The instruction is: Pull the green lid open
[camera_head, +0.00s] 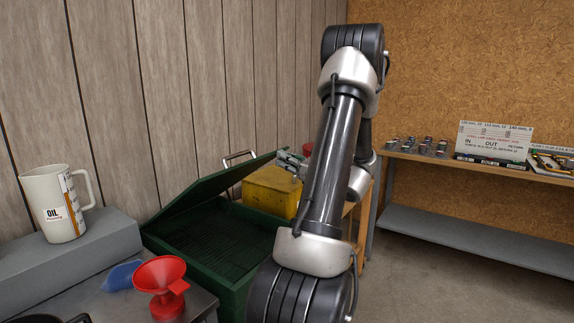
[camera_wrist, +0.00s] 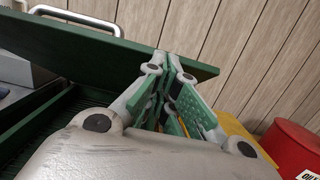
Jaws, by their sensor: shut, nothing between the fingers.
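The green lid (camera_head: 212,184) stands partly raised and tilted over the open green box (camera_head: 232,287). A pale metal handle (camera_head: 240,156) sits at the lid's far side. In the wrist view the lid (camera_wrist: 110,52) runs across the upper left, with the handle (camera_wrist: 75,19) at top left. My gripper (camera_head: 283,156) is at the lid's far right end, partly hidden behind my arm. In the wrist view its fingers (camera_wrist: 168,60) are together and empty, overlapping the lid's edge near its right end. Whether they touch the lid I cannot tell.
A yellow box (camera_head: 268,192) stands just beyond the green box, with a red container (camera_wrist: 292,148) close by. A red funnel (camera_head: 161,282), a blue item (camera_head: 122,276) and an oil jug (camera_head: 58,205) are at the left. A shelf (camera_head: 470,170) stands at right; the floor between is clear.

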